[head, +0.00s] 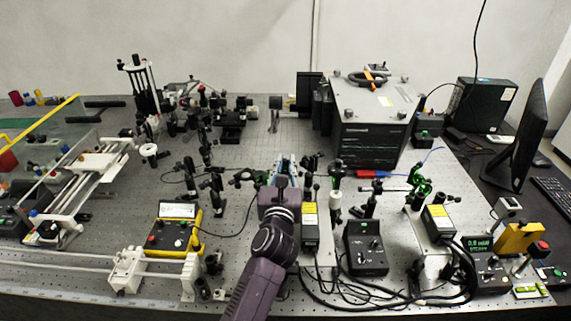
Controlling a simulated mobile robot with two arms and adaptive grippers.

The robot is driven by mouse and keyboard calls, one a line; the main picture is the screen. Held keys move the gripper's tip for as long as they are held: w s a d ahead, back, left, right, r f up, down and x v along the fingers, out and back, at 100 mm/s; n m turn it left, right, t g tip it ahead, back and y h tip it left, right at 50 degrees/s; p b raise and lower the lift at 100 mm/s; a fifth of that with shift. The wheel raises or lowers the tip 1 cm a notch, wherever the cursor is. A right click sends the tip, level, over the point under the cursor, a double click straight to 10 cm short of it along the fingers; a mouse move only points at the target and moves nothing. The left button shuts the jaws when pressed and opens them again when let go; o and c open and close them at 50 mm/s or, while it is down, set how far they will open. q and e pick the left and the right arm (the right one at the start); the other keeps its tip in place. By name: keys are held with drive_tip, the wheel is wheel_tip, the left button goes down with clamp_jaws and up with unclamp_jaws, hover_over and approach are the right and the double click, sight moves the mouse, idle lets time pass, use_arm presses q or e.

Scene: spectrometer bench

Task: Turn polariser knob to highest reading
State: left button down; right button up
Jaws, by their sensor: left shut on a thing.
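My left gripper (284,168) reaches in from the bottom on its purple arm and is at the optics in the middle of the bench. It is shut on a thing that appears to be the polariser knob. The wrist and fingers hide the knob, so its angle cannot be seen. A dark round optic mount (245,175) stands just left of the gripper. A small meter (478,245) at the lower right shows green digits, too small to read surely. My right gripper is not in view.
A yellow instrument box (178,232) stands left of my arm. A black control box (366,248) and loose cables lie to its right. Posts and mounts crowd the gripper. A large dark unit (372,125) stands behind; a monitor (530,125) is at right.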

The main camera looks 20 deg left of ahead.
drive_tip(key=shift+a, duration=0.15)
